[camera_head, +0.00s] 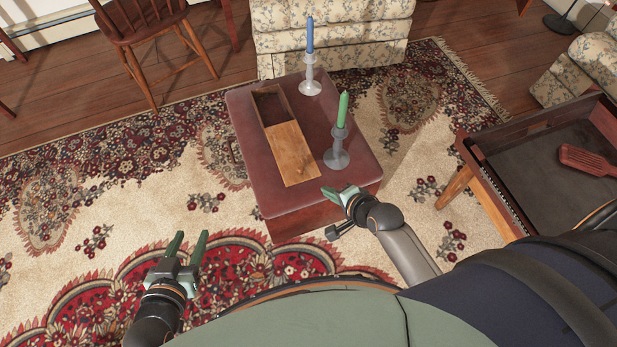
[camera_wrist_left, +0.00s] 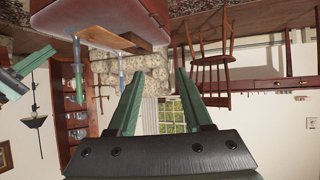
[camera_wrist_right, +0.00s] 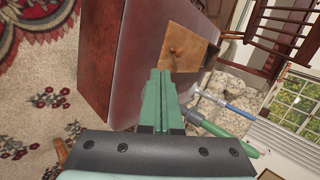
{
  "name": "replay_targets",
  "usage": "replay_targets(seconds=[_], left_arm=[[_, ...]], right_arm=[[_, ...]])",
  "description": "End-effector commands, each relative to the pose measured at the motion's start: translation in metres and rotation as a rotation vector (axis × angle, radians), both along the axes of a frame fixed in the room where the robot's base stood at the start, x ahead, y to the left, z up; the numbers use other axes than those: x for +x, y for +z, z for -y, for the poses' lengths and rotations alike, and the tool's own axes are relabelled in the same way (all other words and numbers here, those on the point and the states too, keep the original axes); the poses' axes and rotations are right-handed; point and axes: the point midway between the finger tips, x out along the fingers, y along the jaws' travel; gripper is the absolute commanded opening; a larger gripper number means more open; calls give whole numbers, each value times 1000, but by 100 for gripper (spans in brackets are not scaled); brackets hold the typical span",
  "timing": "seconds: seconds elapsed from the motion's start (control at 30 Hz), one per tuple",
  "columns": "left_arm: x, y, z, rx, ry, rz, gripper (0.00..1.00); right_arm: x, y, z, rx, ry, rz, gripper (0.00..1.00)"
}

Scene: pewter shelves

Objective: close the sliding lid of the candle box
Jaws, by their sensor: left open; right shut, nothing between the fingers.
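The wooden candle box (camera_head: 258,90) lies on the top of a low dark-red chest. Its far part is open and shows a dark inside. The flat lid (camera_head: 291,153) covers the near part, towards me. In the right wrist view the lid (camera_wrist_right: 185,38) has a small knob. My right gripper (camera_head: 337,193) is shut and empty near the chest's near right corner, apart from the lid; its fingertips also show in the right wrist view (camera_wrist_right: 161,72). My left gripper (camera_head: 188,238) is open and empty, left of the chest above the rug.
The chest (camera_head: 240,112) also bears a blue candle (camera_head: 310,35) and a green candle (camera_head: 342,109) in grey holders, right of the box. The green one is close to my right gripper.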

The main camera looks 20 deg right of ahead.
Motion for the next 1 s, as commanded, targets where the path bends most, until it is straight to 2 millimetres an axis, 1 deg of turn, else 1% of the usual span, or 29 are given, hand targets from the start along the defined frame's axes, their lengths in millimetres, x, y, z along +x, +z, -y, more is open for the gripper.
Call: replay_targets(seconds=[0.03,0.2,0.47,0.5,0.77,0.9,1.0], left_arm=[[6,7,0,0,-2,41,50],[23,39,0,-1,-10,184,50],[40,92,1,-3,-27,410,50],[42,101,1,-5,-30,446,50],[45,157,4,-9,-57,678,50],[41,186,6,-11,-74,800,50],[37,204,8,-12,-85,874,50]], right_arm=[[4,-5,-1,0,0,1,0],[14,-14,-4,-1,0,2,0],[29,-29,-9,-2,2,3,0],[32,-32,-10,-2,2,3,0],[46,-46,-14,-1,1,1,0],[62,-44,-19,-2,1,4,0],[70,-44,-22,-1,1,3,0]])
